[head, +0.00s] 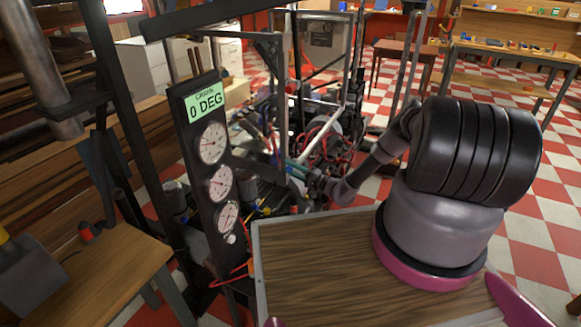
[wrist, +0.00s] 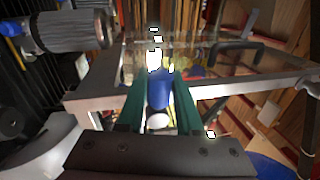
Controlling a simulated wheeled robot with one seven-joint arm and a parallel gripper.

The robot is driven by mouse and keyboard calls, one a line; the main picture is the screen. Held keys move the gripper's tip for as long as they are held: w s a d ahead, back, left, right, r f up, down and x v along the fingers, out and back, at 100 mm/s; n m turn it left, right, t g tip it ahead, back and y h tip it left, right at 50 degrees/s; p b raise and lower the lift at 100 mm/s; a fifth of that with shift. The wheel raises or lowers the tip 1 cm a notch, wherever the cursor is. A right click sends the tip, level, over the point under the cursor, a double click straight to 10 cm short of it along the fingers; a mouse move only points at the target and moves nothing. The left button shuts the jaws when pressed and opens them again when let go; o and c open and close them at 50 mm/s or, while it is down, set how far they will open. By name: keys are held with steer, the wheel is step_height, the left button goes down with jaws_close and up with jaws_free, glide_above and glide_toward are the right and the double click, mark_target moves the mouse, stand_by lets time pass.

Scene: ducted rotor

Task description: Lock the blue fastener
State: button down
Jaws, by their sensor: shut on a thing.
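The blue fastener (wrist: 160,93) shows in the wrist view between the two green fingers of my gripper (wrist: 159,84). My gripper is shut on it. A rounded white part (wrist: 157,121) lies just below the blue fastener, between the fingers. In the head view my gripper (head: 290,168) is at the far end of my arm, within the dark machine frame. There the blue fastener is too small and too crowded by other parts to make out. The wrist view does not clearly show whether the fastener is locked.
A dark gauge panel (head: 209,180) with several dials and a display reading "CRANK 0 DEG" stands left of my gripper. Red hoses (head: 318,137) and metal bars crowd the area around it. In the wrist view a grey cylinder (wrist: 68,31) is at upper left.

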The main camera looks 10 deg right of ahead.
steer(key=shift+f+n, duration=0.3)
steer(key=shift+n, duration=0.3)
steer(key=c, duration=0.6)
jaws_free()
steer(key=v, duration=1.1)
steer(key=shift+w, duration=0.1)
